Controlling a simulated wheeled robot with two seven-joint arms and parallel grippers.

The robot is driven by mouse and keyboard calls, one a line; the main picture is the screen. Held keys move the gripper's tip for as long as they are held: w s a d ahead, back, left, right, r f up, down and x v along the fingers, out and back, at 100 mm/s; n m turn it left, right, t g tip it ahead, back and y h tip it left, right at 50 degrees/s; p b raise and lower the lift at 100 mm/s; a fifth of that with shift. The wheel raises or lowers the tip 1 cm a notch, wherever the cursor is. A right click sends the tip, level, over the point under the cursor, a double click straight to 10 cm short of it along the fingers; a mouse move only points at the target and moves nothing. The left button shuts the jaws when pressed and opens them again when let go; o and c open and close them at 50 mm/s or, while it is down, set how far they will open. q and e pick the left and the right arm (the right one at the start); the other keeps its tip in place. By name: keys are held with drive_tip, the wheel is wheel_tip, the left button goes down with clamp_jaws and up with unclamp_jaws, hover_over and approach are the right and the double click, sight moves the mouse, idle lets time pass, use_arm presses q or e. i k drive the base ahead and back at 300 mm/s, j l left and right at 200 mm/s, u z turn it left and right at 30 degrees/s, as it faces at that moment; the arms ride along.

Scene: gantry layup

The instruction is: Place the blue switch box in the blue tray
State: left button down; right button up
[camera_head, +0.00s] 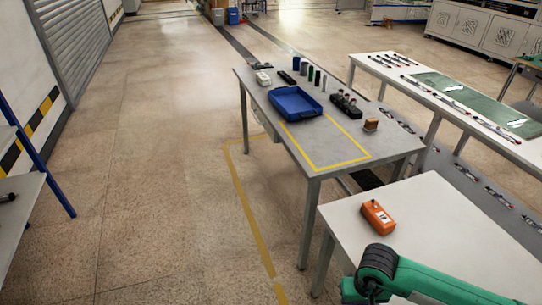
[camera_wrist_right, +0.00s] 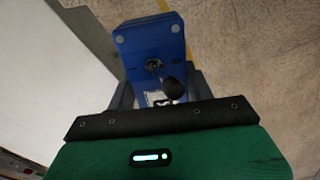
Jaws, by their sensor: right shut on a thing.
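The blue tray (camera_head: 296,103) lies on the grey table and looks empty. In the right wrist view, the blue switch box (camera_wrist_right: 150,42), with a black knob lever and a small white label, sits between the dark fingers of my right gripper (camera_wrist_right: 160,90). The gripper is shut on it. In the head view, my green right arm shows at the bottom right, but its gripper and the blue box are out of frame. My left gripper is in neither view.
An orange switch box (camera_head: 378,216) sits on the white table (camera_head: 450,225) in front. The grey table (camera_head: 385,143) also bears a yellow-taped rectangle, a black holder (camera_head: 346,104), a brown block (camera_head: 371,125) and several small items behind the tray. Open floor lies left.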

sight(297, 105)
drive_tip(key=i+j, duration=0.5)
drive_tip(key=i, duration=0.15)
drive_tip(key=i+j, duration=0.5)
drive_tip(key=i, duration=0.15)
